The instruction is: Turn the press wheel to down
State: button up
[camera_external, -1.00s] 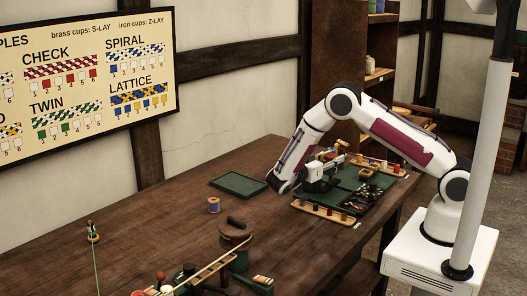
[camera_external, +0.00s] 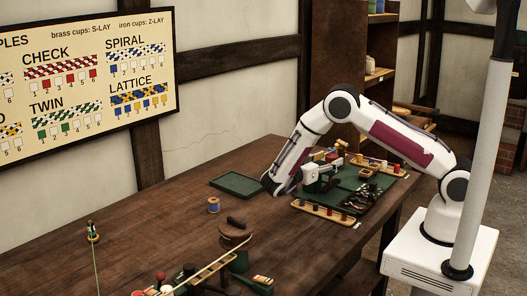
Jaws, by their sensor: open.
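I cannot make out the press wheel for certain at this size. A small white and green machine (camera_external: 317,178) stands on the left part of the green mat (camera_external: 370,204), just right of my gripper. A round brown drum (camera_external: 235,233) with a dark handle on top stands nearer the front of the table. My gripper (camera_external: 270,189) points down at the end of the arm, low over the table between the green tray and the machine. It is open, and nothing shows between its fingers. Whether it touches anything is too small to tell.
An empty green tray (camera_external: 238,184) lies left of my gripper. A blue spool (camera_external: 213,205) stands in front of the tray. A wooden rack of pegs (camera_external: 322,210) lies along the mat's near edge. The table (camera_external: 150,235) is bare at its middle left.

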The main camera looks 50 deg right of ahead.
jog(key=w+a, duration=0.1)
jog(key=a, duration=0.8)
jog(key=shift+w+a, duration=0.2)
jog(key=shift+a, duration=0.1)
